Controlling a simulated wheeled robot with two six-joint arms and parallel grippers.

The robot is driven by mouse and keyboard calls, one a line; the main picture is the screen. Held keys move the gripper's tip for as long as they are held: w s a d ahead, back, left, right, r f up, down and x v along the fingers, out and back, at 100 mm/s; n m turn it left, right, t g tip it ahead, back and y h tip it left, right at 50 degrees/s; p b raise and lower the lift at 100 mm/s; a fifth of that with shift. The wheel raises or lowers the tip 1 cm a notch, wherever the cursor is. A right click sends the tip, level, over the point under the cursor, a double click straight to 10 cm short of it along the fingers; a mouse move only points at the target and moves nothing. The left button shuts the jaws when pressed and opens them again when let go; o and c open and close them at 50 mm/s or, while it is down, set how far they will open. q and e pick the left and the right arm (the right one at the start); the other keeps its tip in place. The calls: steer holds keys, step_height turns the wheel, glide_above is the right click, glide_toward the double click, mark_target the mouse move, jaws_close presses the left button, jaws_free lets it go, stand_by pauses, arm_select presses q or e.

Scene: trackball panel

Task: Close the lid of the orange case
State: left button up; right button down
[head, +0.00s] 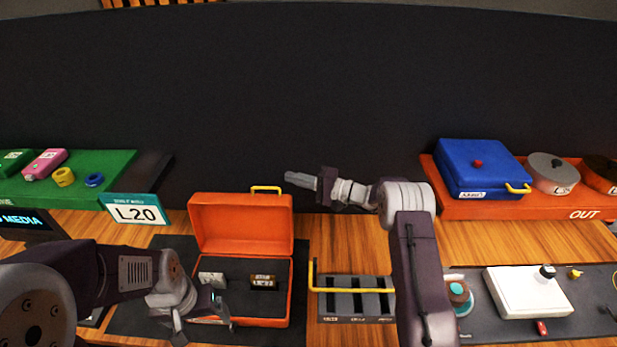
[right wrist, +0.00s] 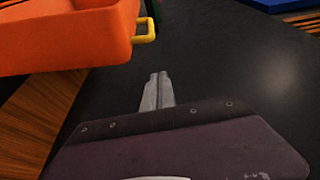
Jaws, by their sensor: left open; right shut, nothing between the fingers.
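The orange case (head: 241,321) stands on a dark mat with its lid (head: 241,222) raised upright at the back. A yellow handle (head: 266,189) sits on the lid's top edge. A pale block (head: 211,279) and a dark labelled block (head: 263,282) lie inside. My left gripper (head: 205,326) is open at the case's front left; it hides part of that corner. My right gripper (head: 300,180) is shut and empty, up to the right of the lid. In the right wrist view, the right gripper (right wrist: 157,85) is near the orange lid (right wrist: 70,35) and its yellow handle (right wrist: 146,30), apart from them.
A grey slotted rack (head: 350,308) with a yellow bar stands right of the case. An L20 sign (head: 133,212) stands behind left. A blue case (head: 478,168) sits on the orange OUT shelf. A white box (head: 528,293) lies on the right mat.

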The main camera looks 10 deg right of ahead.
steer(key=s+a+p, duration=0.3)
steer(key=shift+r, duration=0.1)
stand_by(0.3)
